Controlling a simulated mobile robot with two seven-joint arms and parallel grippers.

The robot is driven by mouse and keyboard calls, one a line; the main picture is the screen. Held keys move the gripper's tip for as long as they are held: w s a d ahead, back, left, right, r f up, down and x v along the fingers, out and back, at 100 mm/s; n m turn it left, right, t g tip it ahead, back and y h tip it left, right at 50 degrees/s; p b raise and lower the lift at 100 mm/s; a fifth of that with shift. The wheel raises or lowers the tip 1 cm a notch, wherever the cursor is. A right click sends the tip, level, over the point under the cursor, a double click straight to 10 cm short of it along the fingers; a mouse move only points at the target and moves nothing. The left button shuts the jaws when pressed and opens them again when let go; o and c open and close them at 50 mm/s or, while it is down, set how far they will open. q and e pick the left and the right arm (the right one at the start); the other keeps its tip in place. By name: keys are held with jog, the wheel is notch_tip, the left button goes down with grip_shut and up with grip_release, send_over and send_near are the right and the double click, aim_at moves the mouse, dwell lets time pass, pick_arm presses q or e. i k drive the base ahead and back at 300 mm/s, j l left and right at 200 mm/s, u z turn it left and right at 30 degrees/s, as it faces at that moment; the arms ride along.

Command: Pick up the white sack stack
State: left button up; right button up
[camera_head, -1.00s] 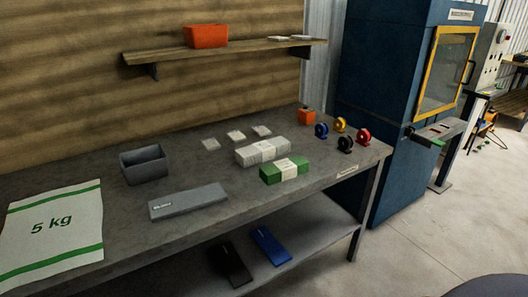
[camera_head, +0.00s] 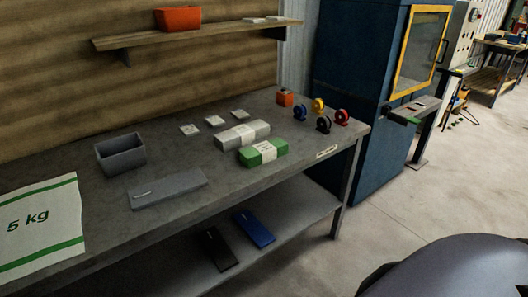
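The white sack stack (camera_head: 237,141) is a low, flat, whitish bundle with a pale band around its middle. It lies on the grey workbench (camera_head: 103,228), right of its centre. A green stack (camera_head: 254,155) with a white band lies just in front of it and to the right. No gripper touches the white stack. Neither of my grippers is in view.
A blue cabinet (camera_head: 360,80) stands right. Open floor (camera_head: 370,240) lies in front.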

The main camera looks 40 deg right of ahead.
aim_at(243, 134)
jog(key=i+l+u, duration=0.15)
jog(key=l+u, duration=0.15)
jog(key=l, duration=0.9)
jog(key=l+u, duration=0.35)
jog(key=l, duration=0.9)
